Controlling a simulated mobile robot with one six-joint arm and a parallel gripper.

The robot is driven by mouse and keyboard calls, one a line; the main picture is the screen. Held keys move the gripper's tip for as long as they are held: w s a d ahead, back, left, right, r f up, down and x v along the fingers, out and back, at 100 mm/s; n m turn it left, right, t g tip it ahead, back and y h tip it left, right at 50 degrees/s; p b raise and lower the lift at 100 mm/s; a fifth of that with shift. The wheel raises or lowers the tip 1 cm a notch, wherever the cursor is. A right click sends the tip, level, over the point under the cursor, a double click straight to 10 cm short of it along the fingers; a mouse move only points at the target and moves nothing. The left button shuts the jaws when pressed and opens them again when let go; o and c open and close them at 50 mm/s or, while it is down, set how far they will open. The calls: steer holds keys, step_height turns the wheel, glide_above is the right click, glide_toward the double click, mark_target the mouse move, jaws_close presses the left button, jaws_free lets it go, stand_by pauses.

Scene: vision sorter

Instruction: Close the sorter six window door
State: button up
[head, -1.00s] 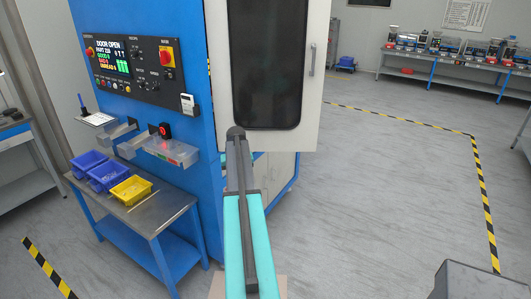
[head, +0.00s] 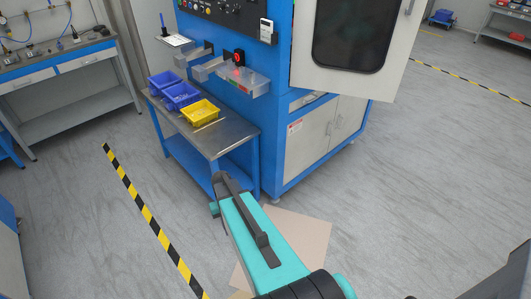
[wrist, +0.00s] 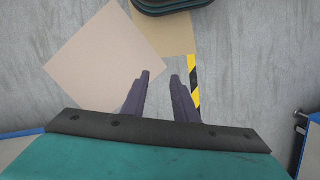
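The sorter door (head: 392,84) is a white panel with a dark rounded window (head: 352,42). It stands open, swung out from the blue sorter cabinet (head: 268,105), at the upper right in the head view; its top is cut off. Its upright handle (head: 409,6) is partly in view near the top. My gripper (wrist: 161,76) shows in the wrist view with its two dark fingers apart and only floor between them. The door is not in the wrist view. My teal arm is low in the head view, clear of the door.
A small steel table (head: 228,137) with blue bins (head: 181,96) and a yellow bin (head: 200,113) stands left of the cabinet. Clear trays (head: 243,81) jut from the cabinet side. Striped tape (head: 140,200) and a beige sheet (head: 300,236) lie on the floor. The right floor is clear.

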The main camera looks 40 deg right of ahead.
steer(key=s+a+f+n+g, duration=0.1)
steer(key=s+a+f, duration=0.2)
steer(key=s+a, duration=0.3)
steer(key=s+a+f+n+g+b, duration=0.1)
steer(key=s+a+f+n, duration=0.1)
steer(key=s+a+f, duration=0.2)
steer(key=s+a+f+n+g+h+b, duration=0.1)
steer(key=s+a+f, duration=0.2)
steer(key=s+a, duration=0.6)
steer(key=s, duration=0.3)
steer(key=shift+a+f, duration=0.2)
steer(key=shift+f, duration=0.05)
